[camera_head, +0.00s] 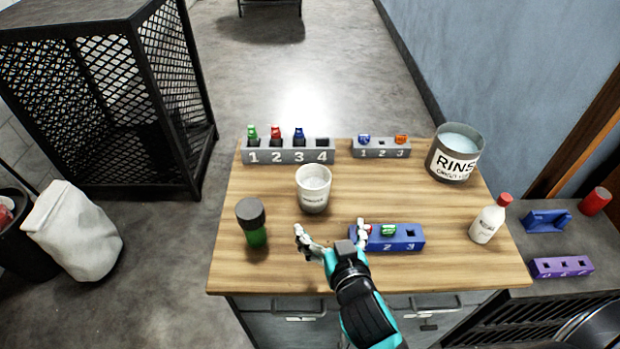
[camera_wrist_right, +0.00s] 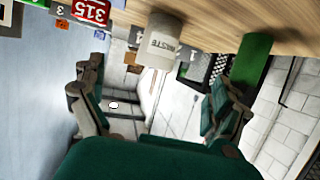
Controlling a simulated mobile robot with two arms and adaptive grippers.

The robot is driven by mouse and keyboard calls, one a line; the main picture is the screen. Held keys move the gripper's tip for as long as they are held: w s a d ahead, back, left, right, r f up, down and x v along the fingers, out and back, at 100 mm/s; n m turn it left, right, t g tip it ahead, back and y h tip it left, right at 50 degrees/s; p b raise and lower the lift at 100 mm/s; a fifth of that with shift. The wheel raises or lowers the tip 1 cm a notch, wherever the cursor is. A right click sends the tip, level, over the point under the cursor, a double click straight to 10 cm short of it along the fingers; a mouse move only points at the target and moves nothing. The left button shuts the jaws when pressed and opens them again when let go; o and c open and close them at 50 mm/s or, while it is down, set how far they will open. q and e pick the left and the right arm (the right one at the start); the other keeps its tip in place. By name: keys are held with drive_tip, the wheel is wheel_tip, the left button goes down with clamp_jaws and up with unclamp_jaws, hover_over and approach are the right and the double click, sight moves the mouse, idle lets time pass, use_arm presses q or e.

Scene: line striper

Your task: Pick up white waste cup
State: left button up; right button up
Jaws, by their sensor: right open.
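The white waste cup (camera_head: 314,189) stands upright on the wooden table, left of the table's middle. It also shows in the right wrist view (camera_wrist_right: 163,42), where its WASTE lettering appears upside down. My right gripper (camera_head: 330,236) is open and empty, low over the front of the table. It is in front of the cup and apart from it. In the right wrist view the two spread fingers (camera_wrist_right: 158,108) have the cup beyond them, roughly between them. My left gripper is not in view.
A green bottle (camera_head: 253,224) stands left of my right gripper, and a blue holder (camera_head: 401,240) lies close at its right. Grey numbered racks (camera_head: 270,155) line the back. A RINSE container (camera_head: 456,152) and white bottle (camera_head: 488,221) stand at the right.

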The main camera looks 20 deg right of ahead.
sight(317, 200)
drive_tip(key=p+x, duration=0.1)
drive_tip(key=x, duration=0.6)
drive_tip(key=shift+w+p, duration=0.35)
drive_tip(key=shift+w, duration=0.05)
drive_tip(key=x, duration=0.2)
drive_tip(key=shift+w+f, duration=0.3)
drive_tip(key=shift+w, duration=0.05)
drive_tip(key=shift+w+d+f, duration=0.1)
drive_tip(key=shift+w+f, duration=0.05)
drive_tip(key=shift+w, duration=0.2)
drive_tip(key=shift+w+f+p, duration=0.15)
drive_tip(key=shift+w+p, duration=0.1)
drive_tip(key=shift+p, duration=0.1)
drive_tip(key=x, duration=0.3)
drive_tip(key=shift+w+f+p, duration=0.1)
drive_tip(key=shift+f+p, duration=0.2)
drive_tip(key=shift+p, duration=0.05)
drive_tip(key=shift+w+f, duration=0.25)
drive_tip(key=shift+w, duration=0.2)
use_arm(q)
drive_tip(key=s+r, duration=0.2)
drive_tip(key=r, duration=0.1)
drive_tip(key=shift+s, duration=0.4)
use_arm(e)
drive_tip(key=shift+r, duration=0.1)
drive_tip(key=c, duration=1.5)
